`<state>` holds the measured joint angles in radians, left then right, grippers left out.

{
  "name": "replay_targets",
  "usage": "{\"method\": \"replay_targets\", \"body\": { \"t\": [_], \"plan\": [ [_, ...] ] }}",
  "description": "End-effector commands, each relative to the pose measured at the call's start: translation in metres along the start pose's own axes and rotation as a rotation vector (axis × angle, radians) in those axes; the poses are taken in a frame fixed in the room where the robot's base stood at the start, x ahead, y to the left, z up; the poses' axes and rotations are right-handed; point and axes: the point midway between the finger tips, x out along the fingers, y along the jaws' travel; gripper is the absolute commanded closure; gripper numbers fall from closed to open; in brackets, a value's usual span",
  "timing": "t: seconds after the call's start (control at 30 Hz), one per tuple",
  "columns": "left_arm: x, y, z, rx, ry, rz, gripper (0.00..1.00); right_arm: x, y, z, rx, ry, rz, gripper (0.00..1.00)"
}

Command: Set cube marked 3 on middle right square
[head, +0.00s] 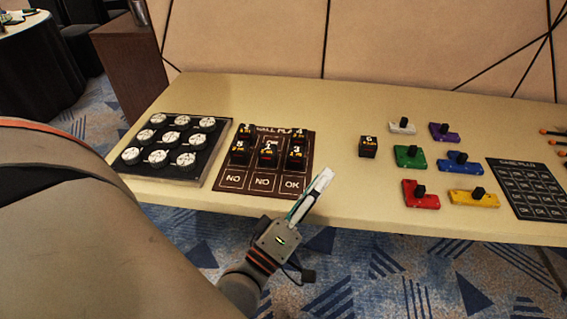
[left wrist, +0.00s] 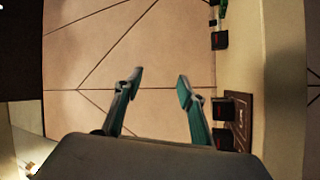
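The dark cube that appears marked 3 (head: 295,155) sits on the middle right square of the brown wall plan mat (head: 231,180), in line with the cubes marked 5 (head: 240,156) and apparently 2 (head: 268,157). My left gripper (head: 325,178) is near the mat's front right corner, apart from the cube. In the left wrist view its fingers (left wrist: 159,83) are spread with nothing between them. Dark cubes on the mat (left wrist: 242,108) also show there, their marks unreadable. My right gripper is out of view.
Other cubes stand in the mat's back row; the bottom squares read NO, NO, OK. A cube marked 6 (head: 368,149) stands alone on the table (head: 340,110). A tray of white discs (head: 193,176) is left; coloured blocks (head: 410,157) and a dark card (head: 528,187) are right.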

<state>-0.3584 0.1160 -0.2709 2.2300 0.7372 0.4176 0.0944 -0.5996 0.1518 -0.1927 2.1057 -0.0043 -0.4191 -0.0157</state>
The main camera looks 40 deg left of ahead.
Motion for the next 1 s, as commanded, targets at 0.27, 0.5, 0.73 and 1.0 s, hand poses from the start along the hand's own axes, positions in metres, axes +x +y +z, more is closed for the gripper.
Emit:
{"method": "replay_targets", "body": {
  "t": [0.27,0.5,0.73,1.0],
  "plan": [
    [-0.131,-0.139,0.116,0.898,-0.692,-0.156,0.60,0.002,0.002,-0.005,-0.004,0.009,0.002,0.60],
    [-0.209,-0.209,0.113,1.245,-0.992,-0.233,0.60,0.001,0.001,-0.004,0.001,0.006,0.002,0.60],
    [-0.217,-0.216,0.111,1.283,-1.024,-0.242,0.60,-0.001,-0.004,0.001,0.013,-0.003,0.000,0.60],
    [-0.204,-0.200,0.106,1.279,-1.000,-0.232,0.60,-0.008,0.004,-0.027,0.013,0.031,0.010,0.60]
  ]
}}
